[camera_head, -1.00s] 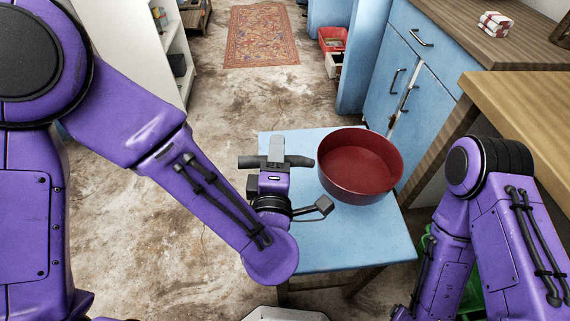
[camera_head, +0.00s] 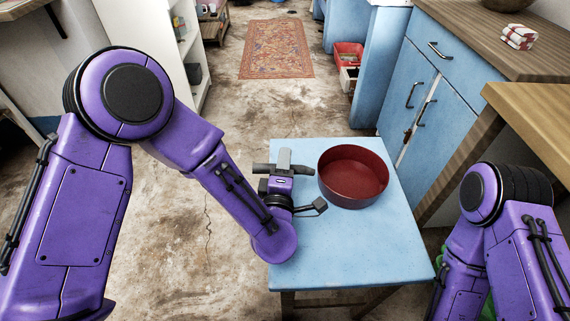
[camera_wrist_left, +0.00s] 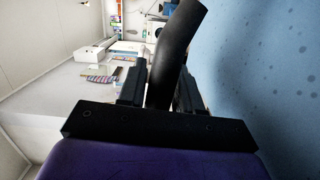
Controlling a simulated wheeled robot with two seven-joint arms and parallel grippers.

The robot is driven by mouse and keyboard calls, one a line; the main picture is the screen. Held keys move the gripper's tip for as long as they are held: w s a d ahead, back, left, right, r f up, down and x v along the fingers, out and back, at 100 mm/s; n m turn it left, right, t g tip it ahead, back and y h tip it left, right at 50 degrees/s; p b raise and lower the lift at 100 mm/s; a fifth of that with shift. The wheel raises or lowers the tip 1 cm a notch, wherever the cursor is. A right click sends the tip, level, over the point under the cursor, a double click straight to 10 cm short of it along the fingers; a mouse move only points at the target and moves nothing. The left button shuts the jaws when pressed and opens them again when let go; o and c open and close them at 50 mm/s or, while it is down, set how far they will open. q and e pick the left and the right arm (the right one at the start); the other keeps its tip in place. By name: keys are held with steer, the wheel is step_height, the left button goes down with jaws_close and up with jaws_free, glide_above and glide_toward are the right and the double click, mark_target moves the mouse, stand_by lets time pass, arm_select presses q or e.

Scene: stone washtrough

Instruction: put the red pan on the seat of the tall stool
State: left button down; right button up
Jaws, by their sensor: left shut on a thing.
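The red pan (camera_head: 353,178) is round and deep, with its open side up. It is over the right rear part of the light blue seat of the tall stool (camera_head: 345,255). Whether its base touches the seat, I cannot tell. My left gripper (camera_head: 284,164) is just left of the pan and shut on its dark handle. In the left wrist view the black curved handle (camera_wrist_left: 170,60) stands between the fingers, with the blue seat (camera_wrist_left: 265,75) close on the right. My right gripper is out of view.
Blue cabinets (camera_head: 420,75) and a wooden-topped table (camera_head: 535,120) stand close on the right. A white shelf (camera_head: 165,50) is at the back left. A patterned rug (camera_head: 277,48) lies on the open floor behind. The seat's front half is bare.

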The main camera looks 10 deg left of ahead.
arm_select(q)
steer(key=shift+f, duration=0.2)
steer(key=c, duration=0.8)
jaws_free()
steer(key=shift+r, duration=0.1)
steer(key=shift+r, duration=0.3)
steer(key=s, duration=0.8)
steer(key=s+p, duration=0.1)
steer(key=s, duration=0.3)
steer(key=shift+d+f, duration=0.1)
steer(key=shift+d, duration=0.25)
steer(key=shift+d, duration=0.1)
